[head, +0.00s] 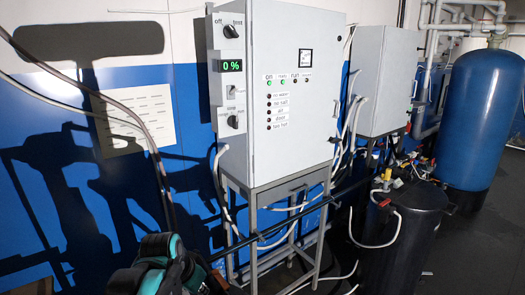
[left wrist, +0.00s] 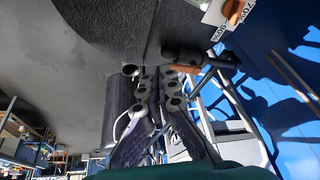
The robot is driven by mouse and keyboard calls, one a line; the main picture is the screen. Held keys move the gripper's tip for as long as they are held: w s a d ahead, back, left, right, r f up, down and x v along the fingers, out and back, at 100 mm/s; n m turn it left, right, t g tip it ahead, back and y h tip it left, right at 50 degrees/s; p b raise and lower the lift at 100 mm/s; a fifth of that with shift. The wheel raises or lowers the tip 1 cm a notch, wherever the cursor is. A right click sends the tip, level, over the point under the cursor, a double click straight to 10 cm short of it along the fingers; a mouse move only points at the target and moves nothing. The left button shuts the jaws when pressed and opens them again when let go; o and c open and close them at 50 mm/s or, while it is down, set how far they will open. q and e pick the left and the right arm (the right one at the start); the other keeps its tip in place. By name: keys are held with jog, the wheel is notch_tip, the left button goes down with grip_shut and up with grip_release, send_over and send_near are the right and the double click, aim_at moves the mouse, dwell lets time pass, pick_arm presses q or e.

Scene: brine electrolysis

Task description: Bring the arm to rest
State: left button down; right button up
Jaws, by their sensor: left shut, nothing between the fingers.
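My left gripper (left wrist: 157,82) shows in the middle of the left wrist view. Its two fingers are together, with nothing between them. A teal and black part of my own left arm shows at the bottom left of the head view, low in front of the control cabinet (head: 288,85); the gripper's fingertips cannot be made out there. My right gripper is in neither view.
The grey cabinet stands on a metal frame (head: 270,195) and its display reads 0 %. A second grey cabinet (head: 383,80), a black tank (head: 400,235) and a tall blue tank (head: 483,120) stand to the right. Hoses and pipes run between them. Dark floor (head: 480,260) is clear at the lower right.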

pick_arm(q)
jog(key=s+a+f+n+t+b, duration=0.1)
jog(key=s+f+n, duration=0.1)
jog(key=s+f, duration=0.3)
jog(key=s+f+n+t+y+b, duration=0.1)
jog(key=s+f, duration=0.4)
jog(key=s, duration=0.6)
jog(key=shift+a+n+t+b, duration=0.35)
jog(key=shift+n+b, duration=0.45)
jog(key=shift+n, duration=0.2)
